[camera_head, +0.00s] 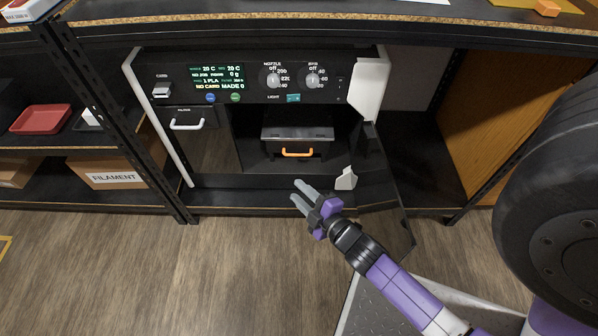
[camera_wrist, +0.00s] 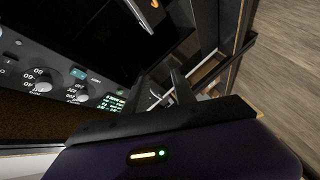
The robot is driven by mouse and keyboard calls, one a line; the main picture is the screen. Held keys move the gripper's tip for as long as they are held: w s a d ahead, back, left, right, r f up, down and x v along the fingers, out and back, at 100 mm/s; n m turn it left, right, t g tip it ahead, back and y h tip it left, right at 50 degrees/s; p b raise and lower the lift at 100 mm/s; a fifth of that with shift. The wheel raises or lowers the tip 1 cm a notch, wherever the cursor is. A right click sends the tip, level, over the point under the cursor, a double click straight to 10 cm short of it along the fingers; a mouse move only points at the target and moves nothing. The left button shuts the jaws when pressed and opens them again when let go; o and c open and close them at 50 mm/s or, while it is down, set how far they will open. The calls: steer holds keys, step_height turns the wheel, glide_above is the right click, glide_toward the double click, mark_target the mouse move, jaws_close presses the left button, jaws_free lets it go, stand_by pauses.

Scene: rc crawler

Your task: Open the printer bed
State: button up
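The printer (camera_head: 258,120) stands in a shelf bay with its control panel across the top. Its dark glass door (camera_head: 395,190) hangs swung open toward the front right. Inside the chamber, the printer bed (camera_head: 298,134) is a dark block with an orange handle (camera_head: 297,152) on its front. My gripper (camera_head: 298,195) is in front of and below the chamber, apart from the handle. Its grey fingers are spread a little, with nothing between them.
A closed drawer with a white handle (camera_head: 187,124) is left of the chamber. White corner pieces (camera_head: 368,88) flank the opening at right. A filament box (camera_head: 115,172) and red tray (camera_head: 41,119) sit on the left shelves. The wooden floor in front is clear.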

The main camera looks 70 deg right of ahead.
steer(key=shift+w+d+f+n+g+h+b, duration=0.4)
steer(key=shift+w+d+f+b, duration=1)
steer(key=shift+d, duration=2.1)
steer(key=shift+w+d+f+n+g+h+b, duration=0.15)
steer(key=shift+w+d+f+g+h+b, duration=0.4)
steer(key=shift+w+d+f, duration=1.85)
steer(key=shift+w+d+f+n+g+h+b, duration=0.25)
steer(key=shift+w+d+f+h+b, duration=0.65)
steer(key=shift+d+f, duration=2.65)
steer(key=shift+s+d+r, duration=0.2)
steer(key=shift+d+r, duration=0.8)
steer(key=shift+r, duration=0.05)
steer(key=shift+c, duration=0.2)
jaws_close()
